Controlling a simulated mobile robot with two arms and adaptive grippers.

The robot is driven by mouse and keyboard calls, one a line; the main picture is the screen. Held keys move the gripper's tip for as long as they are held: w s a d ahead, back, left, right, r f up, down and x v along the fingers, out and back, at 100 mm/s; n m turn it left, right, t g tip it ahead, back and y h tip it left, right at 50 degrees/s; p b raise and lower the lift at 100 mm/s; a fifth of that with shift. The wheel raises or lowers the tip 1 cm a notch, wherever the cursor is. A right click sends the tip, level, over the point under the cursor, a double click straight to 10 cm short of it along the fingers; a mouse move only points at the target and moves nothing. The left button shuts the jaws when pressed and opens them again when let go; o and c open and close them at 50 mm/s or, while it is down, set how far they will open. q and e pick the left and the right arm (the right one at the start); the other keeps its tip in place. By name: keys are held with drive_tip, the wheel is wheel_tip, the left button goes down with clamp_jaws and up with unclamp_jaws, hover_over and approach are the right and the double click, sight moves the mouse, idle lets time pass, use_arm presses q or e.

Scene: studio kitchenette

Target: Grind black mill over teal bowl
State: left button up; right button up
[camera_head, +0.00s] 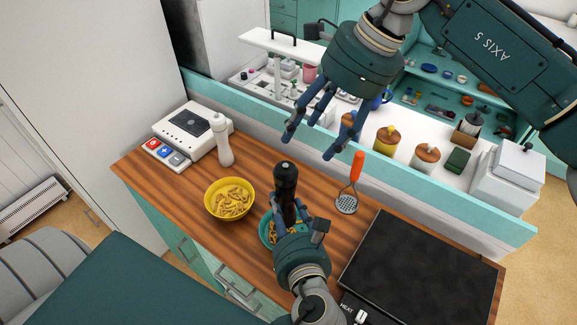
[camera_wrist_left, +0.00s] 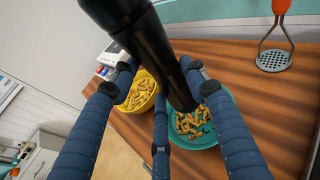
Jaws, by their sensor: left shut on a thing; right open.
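The black mill (camera_head: 286,186) is held in my left gripper (camera_head: 289,215), over the teal bowl. In the left wrist view the black mill (camera_wrist_left: 150,50) sits between the blue fingers, and its lower end overlaps the bowl's left part. The teal bowl (camera_head: 264,236) stands on the wooden counter, largely hidden by my left gripper and arm; in the left wrist view the teal bowl (camera_wrist_left: 230,101) shows pasta pieces inside. My right gripper (camera_head: 312,145) is open and empty, above the back of the counter.
A yellow bowl (camera_head: 209,205) of pasta stands left of the teal bowl. A white mill (camera_head: 221,140) and a scale-like device (camera_head: 190,122) are behind it. A black cooktop (camera_head: 425,265) fills the counter's right side.

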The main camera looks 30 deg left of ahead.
sight(288, 167)
drive_tip(key=x, duration=1.1)
drive_tip(key=shift+a+f, duration=0.1)
drive_tip(key=shift+f, duration=0.25)
drive_tip(key=shift+c, duration=0.5)
drive_tip(key=c, duration=1)
